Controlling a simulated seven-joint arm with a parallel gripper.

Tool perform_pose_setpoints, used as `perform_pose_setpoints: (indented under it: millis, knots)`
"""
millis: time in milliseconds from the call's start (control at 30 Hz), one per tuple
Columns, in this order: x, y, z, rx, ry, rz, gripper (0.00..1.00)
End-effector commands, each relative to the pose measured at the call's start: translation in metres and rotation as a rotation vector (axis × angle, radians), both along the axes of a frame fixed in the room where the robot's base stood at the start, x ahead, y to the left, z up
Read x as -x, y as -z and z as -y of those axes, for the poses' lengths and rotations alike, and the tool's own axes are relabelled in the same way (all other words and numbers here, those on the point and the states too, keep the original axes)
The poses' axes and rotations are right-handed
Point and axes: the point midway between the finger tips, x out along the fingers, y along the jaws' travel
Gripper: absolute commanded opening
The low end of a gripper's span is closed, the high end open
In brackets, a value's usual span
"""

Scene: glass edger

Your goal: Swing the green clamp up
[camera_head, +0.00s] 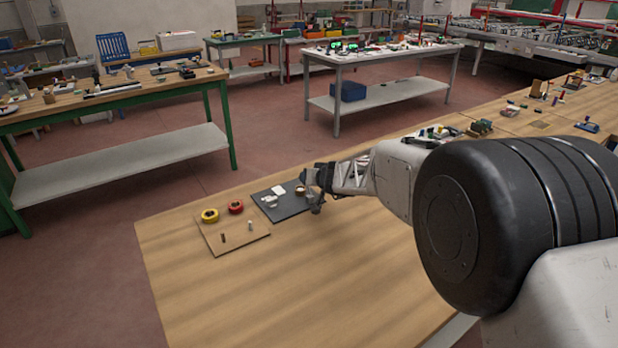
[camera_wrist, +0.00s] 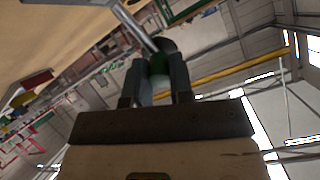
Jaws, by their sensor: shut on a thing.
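My gripper (camera_wrist: 158,72) is shut on a green part between its two dark fingers in the wrist view. This is the green clamp's handle (camera_wrist: 159,64), with a grey metal bar (camera_wrist: 135,25) running from it to the upper left and a dark rounded piece beside it. In the head view my gripper (camera_head: 312,194) is at the right edge of a black plate (camera_head: 288,212), low over the workbench. The clamp's green is too small or hidden to make out there, and its base cannot be seen clearly.
White pieces (camera_head: 278,191) lie on the black plate. The front of the wooden workbench (camera_head: 300,290) is clear. Other tables stand beyond a floor gap.

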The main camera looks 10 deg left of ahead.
Motion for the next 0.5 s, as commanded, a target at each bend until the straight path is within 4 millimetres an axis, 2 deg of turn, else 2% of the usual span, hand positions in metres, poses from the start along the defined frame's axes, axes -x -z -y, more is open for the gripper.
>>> perform_pose_setpoints:
  millis: [500]
  knots:
    - [0.0072,0.0011,0.0080,-0.103,0.002,0.101,0.00]
